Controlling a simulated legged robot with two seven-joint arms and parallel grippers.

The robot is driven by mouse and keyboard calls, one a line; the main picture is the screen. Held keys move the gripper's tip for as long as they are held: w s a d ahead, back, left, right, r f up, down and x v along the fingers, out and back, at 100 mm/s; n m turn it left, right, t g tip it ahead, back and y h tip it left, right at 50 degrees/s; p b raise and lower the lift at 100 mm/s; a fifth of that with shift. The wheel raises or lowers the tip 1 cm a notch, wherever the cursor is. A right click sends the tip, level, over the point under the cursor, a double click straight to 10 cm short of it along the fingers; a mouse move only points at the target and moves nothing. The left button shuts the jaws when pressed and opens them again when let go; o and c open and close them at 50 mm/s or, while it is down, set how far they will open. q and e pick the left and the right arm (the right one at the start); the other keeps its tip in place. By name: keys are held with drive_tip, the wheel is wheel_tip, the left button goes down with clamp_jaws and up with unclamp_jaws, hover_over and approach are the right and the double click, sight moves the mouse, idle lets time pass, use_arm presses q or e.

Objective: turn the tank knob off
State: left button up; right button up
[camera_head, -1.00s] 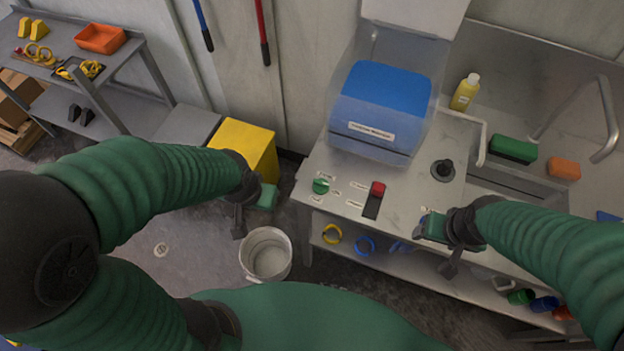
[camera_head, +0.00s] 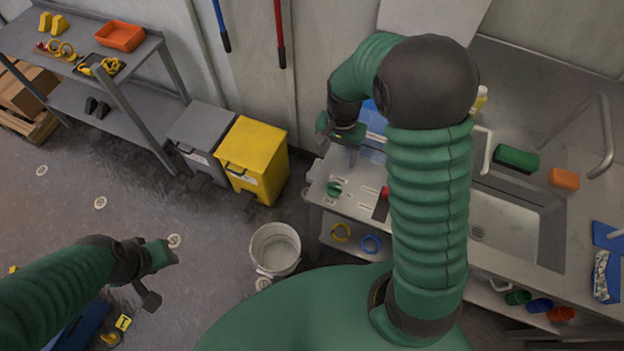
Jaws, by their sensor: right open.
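The green tank knob (camera_head: 334,188) sits on the left front of the metal counter, beside printed labels. Its pointer direction is too small to tell. My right gripper (camera_head: 337,140) is open and empty, a little beyond the knob in the picture and apart from it. My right arm rises across the counter and hides most of the blue machine (camera_head: 371,147). My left gripper (camera_head: 160,258) is out over the floor at the lower left, holding nothing that I can see. I cannot tell whether its jaws are open.
A red switch (camera_head: 385,193) sits right of the knob, partly behind my arm. A white bucket (camera_head: 275,250) and a yellow bin (camera_head: 253,155) stand left of the counter.

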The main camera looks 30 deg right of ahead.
sight(335, 185)
drive_tip(key=f+p, duration=0.1)
drive_tip(key=f, duration=0.7)
drive_tip(key=f+p, duration=0.1)
drive_tip(key=f, duration=0.7)
drive_tip(key=shift+s+d+f, duration=0.1)
drive_tip(key=shift+d+f, duration=0.1)
drive_tip(key=shift+f, duration=0.15)
drive_tip(key=c, duration=1.4)
drive_tip(key=shift+o, duration=0.2)
